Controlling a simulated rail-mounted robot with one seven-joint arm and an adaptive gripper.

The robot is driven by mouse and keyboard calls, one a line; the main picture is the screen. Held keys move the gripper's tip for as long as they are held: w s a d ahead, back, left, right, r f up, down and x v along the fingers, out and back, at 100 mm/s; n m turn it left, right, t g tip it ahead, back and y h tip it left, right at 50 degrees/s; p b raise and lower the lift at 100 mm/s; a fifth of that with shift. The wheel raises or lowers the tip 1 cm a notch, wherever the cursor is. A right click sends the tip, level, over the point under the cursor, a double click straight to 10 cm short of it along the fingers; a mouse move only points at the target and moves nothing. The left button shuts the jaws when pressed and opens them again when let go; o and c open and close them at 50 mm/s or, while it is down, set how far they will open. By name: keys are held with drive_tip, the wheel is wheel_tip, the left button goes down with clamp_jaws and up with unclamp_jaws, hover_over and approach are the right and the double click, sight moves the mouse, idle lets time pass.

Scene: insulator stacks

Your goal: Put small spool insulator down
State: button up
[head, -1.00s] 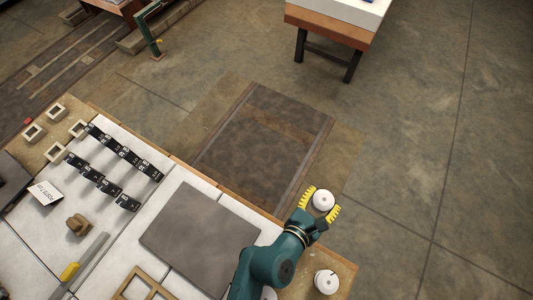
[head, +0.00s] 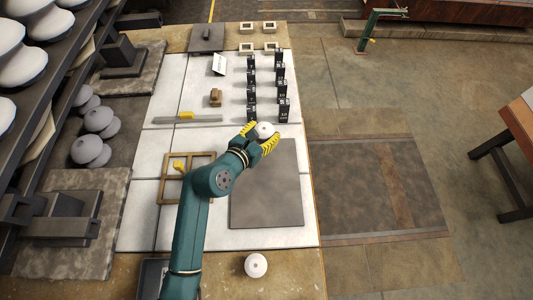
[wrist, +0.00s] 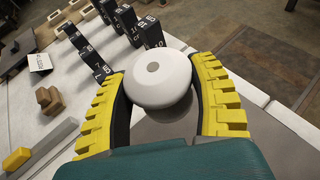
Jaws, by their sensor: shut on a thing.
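The small spool insulator (head: 264,131) is white and round, with a small dimple in its top. My gripper (head: 262,140) is shut on it, with one yellow ribbed finger on each side. In the wrist view the insulator (wrist: 159,78) sits between the two curved fingers (wrist: 163,100), its top facing the camera. The gripper is over the far edge of the dark grey square plate (head: 267,190) on the white table. The insulator's underside is hidden, so I cannot tell how high it is held.
Several black numbered blocks (head: 284,110) stand in two rows just beyond the gripper. A wooden frame (head: 168,191) lies left of the plate. Another white insulator (head: 256,265) stands at the near edge. The plate's middle looks clear.

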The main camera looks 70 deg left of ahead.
wheel_tip(320, 180, down, 9)
drive_tip(key=b, duration=0.4)
drive_tip(key=shift+d, duration=0.1)
drive_tip(key=shift+r, duration=0.1)
drive_tip(key=o, duration=0.8)
drive_tip(key=shift+f, duration=0.25)
drive_tip(key=o, duration=0.5)
drive_tip(key=shift+c, duration=0.2)
drive_tip(key=shift+d+r, duration=0.1)
drive_tip(key=shift+r, duration=0.2)
drive_tip(key=p+v, duration=0.4)
drive_tip(key=v, duration=0.8)
